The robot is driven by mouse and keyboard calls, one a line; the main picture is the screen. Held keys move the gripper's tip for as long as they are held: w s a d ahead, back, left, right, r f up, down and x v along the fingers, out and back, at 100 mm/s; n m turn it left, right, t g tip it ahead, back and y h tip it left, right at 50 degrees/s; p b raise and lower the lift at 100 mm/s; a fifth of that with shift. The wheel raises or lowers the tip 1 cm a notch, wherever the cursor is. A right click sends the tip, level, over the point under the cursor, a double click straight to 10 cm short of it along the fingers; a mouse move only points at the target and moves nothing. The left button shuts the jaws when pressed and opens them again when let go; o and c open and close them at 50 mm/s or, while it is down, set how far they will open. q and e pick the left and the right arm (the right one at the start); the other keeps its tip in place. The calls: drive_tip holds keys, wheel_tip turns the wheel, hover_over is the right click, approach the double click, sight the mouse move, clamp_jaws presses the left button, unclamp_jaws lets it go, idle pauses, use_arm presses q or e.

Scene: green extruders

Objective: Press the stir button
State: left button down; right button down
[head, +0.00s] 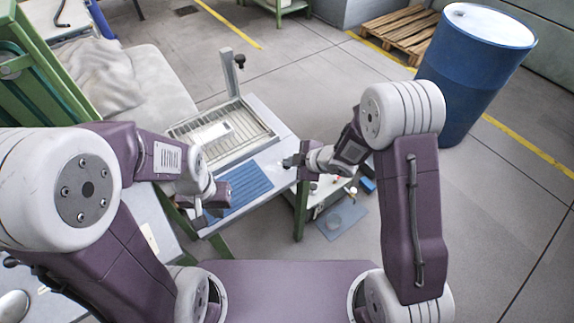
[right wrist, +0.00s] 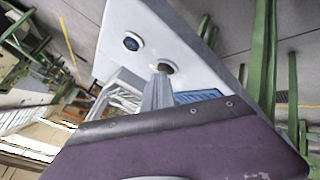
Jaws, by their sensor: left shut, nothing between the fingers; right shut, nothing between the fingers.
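A pale grey panel (right wrist: 150,30) with two round dark-rimmed buttons fills the upper middle of the right wrist view. One button (right wrist: 132,42) is in full view at the left, clear of my gripper. The other button (right wrist: 169,67) is partly covered by the tip of my right gripper (right wrist: 162,70). I cannot tell whether the tip touches it, nor which button is the stir button. In the head view my right gripper (head: 290,161) is shut and empty at the bench's right edge. My left gripper (head: 200,221) is shut and empty near the bench's front left.
The bench (head: 262,110) carries a metal grate tray (head: 188,132), a blue ribbed mat (head: 242,188) and an upright post (head: 231,75). A blue drum (head: 463,95) and a wooden pallet (head: 402,28) stand at the back right.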

drive_tip(key=shift+r+p, duration=0.35)
drive_tip(key=shift+p, duration=0.1)
wheel_tip(320, 180, up, 6)
drive_tip(key=p, duration=0.5)
drive_tip(key=shift+p, duration=0.35)
